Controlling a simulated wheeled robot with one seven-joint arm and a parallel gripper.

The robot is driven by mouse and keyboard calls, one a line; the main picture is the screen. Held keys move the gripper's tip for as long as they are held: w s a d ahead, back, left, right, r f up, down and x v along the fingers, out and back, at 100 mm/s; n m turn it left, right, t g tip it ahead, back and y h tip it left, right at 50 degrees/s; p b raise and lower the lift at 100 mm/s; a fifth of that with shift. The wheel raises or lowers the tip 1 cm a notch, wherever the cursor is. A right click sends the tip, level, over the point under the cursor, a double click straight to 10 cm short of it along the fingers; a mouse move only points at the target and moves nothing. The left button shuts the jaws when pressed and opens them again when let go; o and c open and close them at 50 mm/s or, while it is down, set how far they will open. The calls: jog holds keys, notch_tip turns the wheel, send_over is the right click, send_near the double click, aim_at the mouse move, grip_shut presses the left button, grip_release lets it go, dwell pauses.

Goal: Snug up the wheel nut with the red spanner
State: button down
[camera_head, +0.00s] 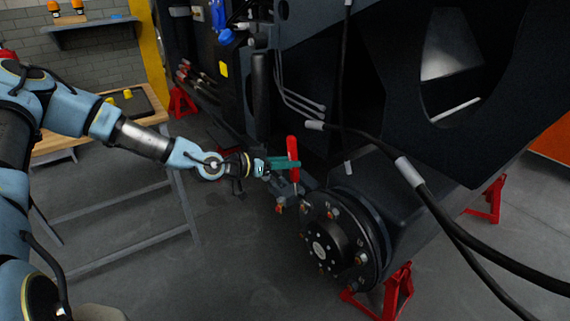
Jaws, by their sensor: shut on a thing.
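The red spanner (293,151) stands roughly upright, its red handle at the top and a thin grey shank below. My gripper (286,166) is shut on it near the lower end of the red handle. The spanner's lower end is close to the upper left of the black wheel hub (327,240); I cannot tell whether it touches a nut. Another orange-brown piece (279,208) shows just left of the hub, below the spanner.
The dark chassis (400,180) fills the right side, with black hoses (440,215) hanging in front. Red stands (392,292) support it. A wooden-topped workbench (75,140) is at the left. The grey floor (225,270) between bench and hub is clear.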

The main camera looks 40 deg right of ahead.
jog(key=shift+d, duration=0.3)
jog(key=shift+s+a+r+m+t, duration=0.1)
jog(key=shift+s+m+t, duration=0.2)
jog(key=shift+s, duration=0.5)
jog(key=shift+s+a+r+m+t, duration=0.1)
jog(key=shift+s+m, duration=0.3)
jog(key=shift+s, duration=0.35)
jog(key=shift+d, duration=0.1)
jog(key=shift+s+f+m+t+b, duration=0.1)
jog(key=shift+s+m+t+b, duration=0.25)
jog(key=shift+s, duration=0.4)
jog(key=shift+s+f+m+t+b, duration=0.15)
jog(key=shift+s+m, duration=0.3)
jog(key=shift+s, duration=0.3)
jog(key=shift+r, duration=0.1)
